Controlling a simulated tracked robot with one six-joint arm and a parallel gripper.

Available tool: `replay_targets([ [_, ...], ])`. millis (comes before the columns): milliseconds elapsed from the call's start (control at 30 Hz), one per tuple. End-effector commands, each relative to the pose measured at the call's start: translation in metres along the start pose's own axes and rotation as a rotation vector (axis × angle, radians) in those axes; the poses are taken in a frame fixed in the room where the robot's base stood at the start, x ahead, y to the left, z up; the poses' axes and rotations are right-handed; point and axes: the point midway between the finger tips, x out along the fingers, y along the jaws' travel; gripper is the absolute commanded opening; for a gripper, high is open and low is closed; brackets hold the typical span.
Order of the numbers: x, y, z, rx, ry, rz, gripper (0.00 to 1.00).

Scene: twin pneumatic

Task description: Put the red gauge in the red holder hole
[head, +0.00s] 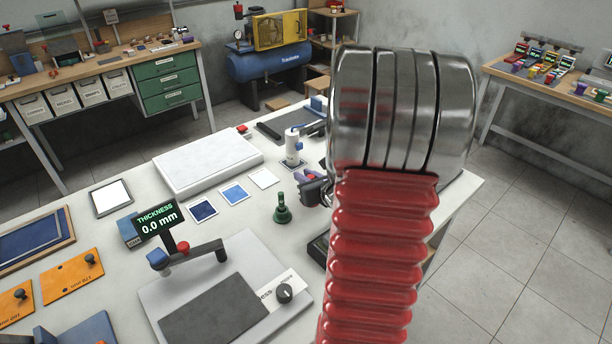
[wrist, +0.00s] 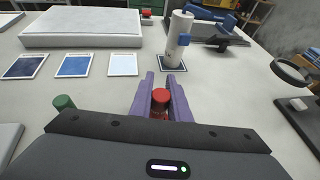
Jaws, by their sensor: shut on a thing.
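The red gauge (wrist: 160,96) shows in the wrist view as a red round cap between the two purple fingers of my gripper (wrist: 161,78). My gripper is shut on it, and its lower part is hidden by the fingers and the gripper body. In the head view my gripper (head: 312,184) is over the white table, partly behind my arm, and the gauge cannot be made out there. I cannot clearly identify the red holder hole. A far right bench (head: 550,80) carries small coloured units, one of them red (head: 521,48), too small to read.
A green knobbed piece (head: 281,209) stands on the white table left of my gripper. A white cylinder device (head: 292,147) stands beyond it. Three sample cards (head: 233,193), a white slab (head: 208,160) and a thickness gauge stand (head: 184,249) lie left. Floor is clear at right.

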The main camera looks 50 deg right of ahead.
Motion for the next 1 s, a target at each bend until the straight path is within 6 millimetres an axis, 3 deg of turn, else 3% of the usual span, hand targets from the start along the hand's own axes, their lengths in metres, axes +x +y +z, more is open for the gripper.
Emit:
replay_targets([
  [233,0.0008,0.0004,-0.0012,0.000,0.000,0.001,0.00],
  [267,0.0009,0.0004,-0.0016,0.000,0.000,0.001,0.17],
  [500,0.0008,0.0006,-0.0010,0.000,0.000,0.001,0.33],
  [1000,-0.0051,0.0051,0.0041,-0.004,-0.002,0.006,0.35],
])
